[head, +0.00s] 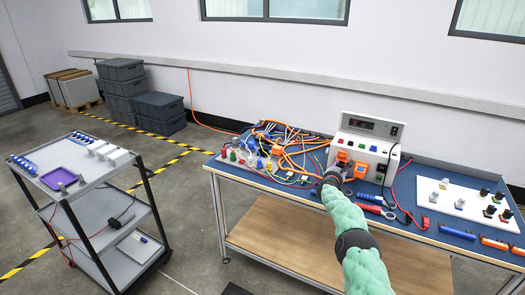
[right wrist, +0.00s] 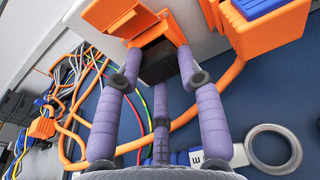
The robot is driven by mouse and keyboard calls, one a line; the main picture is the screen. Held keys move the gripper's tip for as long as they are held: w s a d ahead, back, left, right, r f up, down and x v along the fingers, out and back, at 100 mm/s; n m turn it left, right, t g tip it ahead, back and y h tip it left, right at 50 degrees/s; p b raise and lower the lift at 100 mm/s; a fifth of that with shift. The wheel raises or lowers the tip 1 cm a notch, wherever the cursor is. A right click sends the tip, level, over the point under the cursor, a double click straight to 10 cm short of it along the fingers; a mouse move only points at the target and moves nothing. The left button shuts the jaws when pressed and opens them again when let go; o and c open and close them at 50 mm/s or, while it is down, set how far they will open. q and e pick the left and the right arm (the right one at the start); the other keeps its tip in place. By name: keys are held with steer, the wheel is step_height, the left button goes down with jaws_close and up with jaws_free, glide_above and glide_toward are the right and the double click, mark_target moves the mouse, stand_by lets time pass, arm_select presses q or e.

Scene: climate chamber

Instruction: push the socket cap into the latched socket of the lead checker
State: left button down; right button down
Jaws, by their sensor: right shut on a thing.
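The lead checker (head: 372,128) is a white box with a dark display panel, on the blue workbench. Orange sockets sit low on its front; one (head: 360,170) shows right of my gripper. In the right wrist view, an orange socket with its flap raised (right wrist: 125,18) is just beyond my fingertips, and another orange socket (right wrist: 262,35) with a blue part is at top right. My right gripper (head: 334,178) is shut on a black block (right wrist: 158,62), apparently the socket cap, close against the orange socket. Whether the block is inside the socket is hidden. My left gripper is out of view.
Tangled orange and coloured cables (head: 280,140) lie left of the checker. Red and blue probes (head: 370,208) lie right of my gripper. A white board with knobs (head: 465,203) is further right. A ring of grey tape (right wrist: 273,148) lies on the bench. A trolley (head: 85,190) stands left.

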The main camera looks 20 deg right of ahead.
steer(key=shift+w+d, duration=0.1)
steer(key=c, duration=0.7)
jaws_free()
steer(key=shift+v, duration=6.05)
steer(key=shift+f, duration=0.1)
